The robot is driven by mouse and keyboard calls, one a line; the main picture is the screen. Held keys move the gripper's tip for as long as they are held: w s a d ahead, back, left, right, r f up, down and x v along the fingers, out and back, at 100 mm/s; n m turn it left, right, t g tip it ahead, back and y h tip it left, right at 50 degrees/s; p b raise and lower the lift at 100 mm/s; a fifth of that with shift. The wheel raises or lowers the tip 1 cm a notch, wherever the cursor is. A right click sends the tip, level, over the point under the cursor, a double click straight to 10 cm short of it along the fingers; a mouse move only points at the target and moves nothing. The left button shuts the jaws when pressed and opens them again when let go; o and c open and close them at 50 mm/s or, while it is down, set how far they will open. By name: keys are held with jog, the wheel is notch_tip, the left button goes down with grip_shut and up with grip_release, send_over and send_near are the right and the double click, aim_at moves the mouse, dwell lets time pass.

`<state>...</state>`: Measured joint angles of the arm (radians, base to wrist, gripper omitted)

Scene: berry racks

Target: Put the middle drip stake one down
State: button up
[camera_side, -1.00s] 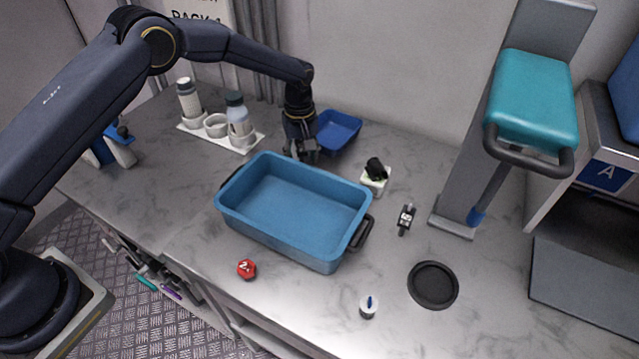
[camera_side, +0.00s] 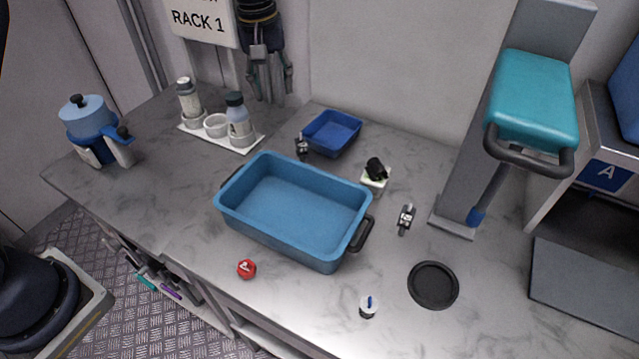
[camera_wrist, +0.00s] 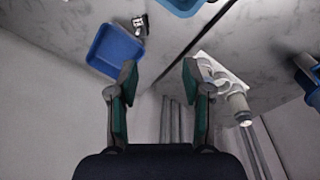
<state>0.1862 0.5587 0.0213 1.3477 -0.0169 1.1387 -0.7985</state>
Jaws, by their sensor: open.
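A small black-and-grey device (camera_side: 302,147) stands on the counter beside the small blue tray (camera_side: 334,133); the device also shows in the wrist view (camera_wrist: 139,25). Another small dark device marked with pale characters (camera_side: 405,220) is right of the large blue tub (camera_side: 292,253). I cannot tell which object is a drip stake.
Bottles and a cup sit on a white holder (camera_side: 247,146) at left. A black-topped pale block (camera_side: 374,178), red ball (camera_side: 246,269), blue-tipped white piece (camera_side: 368,307) and black disc (camera_side: 433,285) lie around the tub.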

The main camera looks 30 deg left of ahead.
jog(key=s+a+r+m+t, duration=0.15)
jog(key=s+a+r, duration=0.25)
jog(key=s+r, duration=0.4)
jog(key=s+a+m+t, duration=0.1)
jog(key=s+a+m, duration=0.1)
jog(key=s, duration=0.9)
jog(key=s+a+f+m+t, duration=0.1)
jog(key=s+a+m+t, duration=0.1)
jog(key=s, duration=0.8)
jog(key=shift+s+a+f+m, duration=0.15)
jog(key=shift+s+a+m, duration=0.25)
jog(key=shift+m, duration=0.45)
